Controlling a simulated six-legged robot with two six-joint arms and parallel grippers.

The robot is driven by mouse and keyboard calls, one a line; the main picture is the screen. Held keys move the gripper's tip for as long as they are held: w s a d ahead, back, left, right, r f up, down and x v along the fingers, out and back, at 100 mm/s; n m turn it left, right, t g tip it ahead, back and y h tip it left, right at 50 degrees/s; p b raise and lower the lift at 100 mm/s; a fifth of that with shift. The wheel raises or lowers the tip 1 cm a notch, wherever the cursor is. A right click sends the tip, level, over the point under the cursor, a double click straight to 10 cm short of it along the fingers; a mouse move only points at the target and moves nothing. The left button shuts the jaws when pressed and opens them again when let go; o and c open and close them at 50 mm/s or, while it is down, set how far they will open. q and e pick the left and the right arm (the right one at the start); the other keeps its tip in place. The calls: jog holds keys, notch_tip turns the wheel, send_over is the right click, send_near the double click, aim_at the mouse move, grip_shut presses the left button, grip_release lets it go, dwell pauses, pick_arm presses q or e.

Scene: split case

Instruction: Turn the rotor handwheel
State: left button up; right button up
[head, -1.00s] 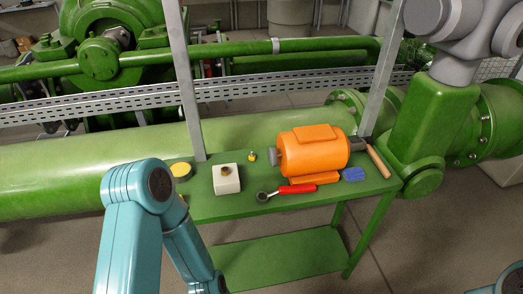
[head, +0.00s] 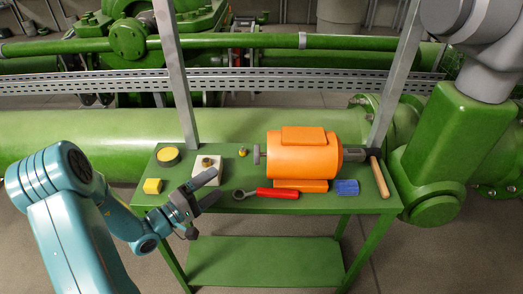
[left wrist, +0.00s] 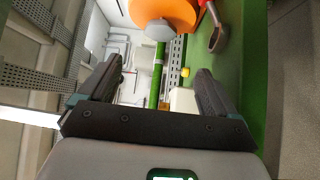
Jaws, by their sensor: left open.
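An orange motor-like rotor housing (head: 303,155) lies on the green bench. A small grey handwheel (head: 257,155) sits on a short shaft at its left end. In the left wrist view the grey wheel (left wrist: 159,30) shows as a many-sided disc in front of the orange body (left wrist: 165,9). My left gripper (head: 214,186) is at the bench's front left, left of the wheel and apart from it. Its fingers are open and empty. In the left wrist view the wheel lies beyond the fingertips (left wrist: 158,72), roughly between their lines. My right gripper is out of view.
On the green bench (head: 240,204) are a white block (head: 207,165) with a brown knob, a red-handled wrench (head: 277,193), a blue block (head: 346,187), a wooden handle (head: 380,177), and yellow pieces (head: 168,156). Grey posts (head: 177,85) rise behind.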

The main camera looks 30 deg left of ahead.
aim_at(255, 153)
pick_arm(q)
jog(key=shift+w+a, duration=0.2)
jog(key=shift+w, duration=0.25)
jog(key=p+x, duration=0.2)
jog(key=x, duration=1.3)
jog(key=shift+w+d+r+p, duration=0.15)
jog(key=shift+w+p, duration=0.2)
jog(key=shift+p, duration=0.05)
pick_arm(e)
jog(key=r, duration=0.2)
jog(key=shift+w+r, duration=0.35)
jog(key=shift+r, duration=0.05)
pick_arm(q)
jog(key=c, duration=1)
jog(key=shift+o, duration=0.2)
jog(key=shift+n, duration=0.3)
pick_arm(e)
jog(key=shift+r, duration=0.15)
